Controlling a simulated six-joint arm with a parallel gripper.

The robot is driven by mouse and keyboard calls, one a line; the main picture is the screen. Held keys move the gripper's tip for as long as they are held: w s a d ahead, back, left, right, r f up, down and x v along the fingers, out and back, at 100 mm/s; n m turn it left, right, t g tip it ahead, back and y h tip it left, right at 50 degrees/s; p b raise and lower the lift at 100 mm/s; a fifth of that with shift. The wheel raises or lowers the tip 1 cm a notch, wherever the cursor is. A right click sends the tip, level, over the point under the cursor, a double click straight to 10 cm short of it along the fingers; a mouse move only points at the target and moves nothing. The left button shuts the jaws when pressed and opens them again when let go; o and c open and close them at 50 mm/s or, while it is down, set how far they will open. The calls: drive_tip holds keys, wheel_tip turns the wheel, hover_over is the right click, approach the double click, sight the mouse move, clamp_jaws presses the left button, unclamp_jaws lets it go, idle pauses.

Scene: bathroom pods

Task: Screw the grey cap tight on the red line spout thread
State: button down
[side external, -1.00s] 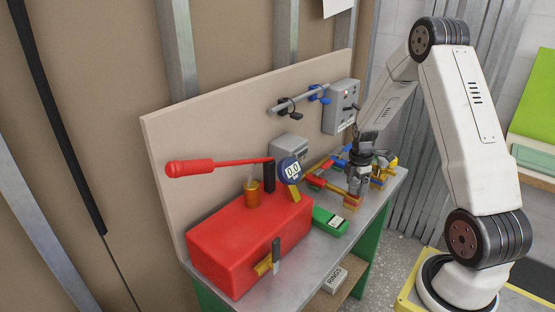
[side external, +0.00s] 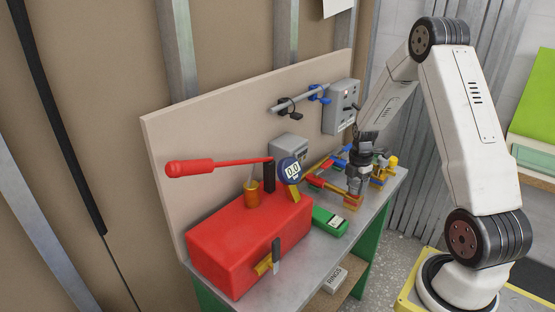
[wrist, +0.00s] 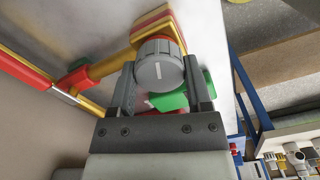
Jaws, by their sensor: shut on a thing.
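The grey cap (wrist: 158,66) is ribbed, with a white line on its face, and sits between my fingers in the wrist view. My gripper (wrist: 159,80) is shut on the cap, one finger on each side. A red rim shows just behind the cap, at the end of a brass pipe (wrist: 108,66) with red sections. The cap covers the spout thread, so I cannot see how far down it sits. In the side view my gripper (side external: 355,188) points down over the brass and red pipework at the bench's right part, and hides the cap.
A red pump box (side external: 235,245) with a long red handle (side external: 190,167) and a round gauge (side external: 290,170) stands at the left. A green device (side external: 330,221) lies in front of the pipework. Blue-handled valves and a yellow cap (side external: 392,162) are close to my gripper.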

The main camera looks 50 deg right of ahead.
sight(356, 184)
drive_tip(key=shift+m, duration=1)
unclamp_jaws()
drive_tip(key=shift+r, duration=0.1)
drive_tip(key=shift+r, duration=3.8)
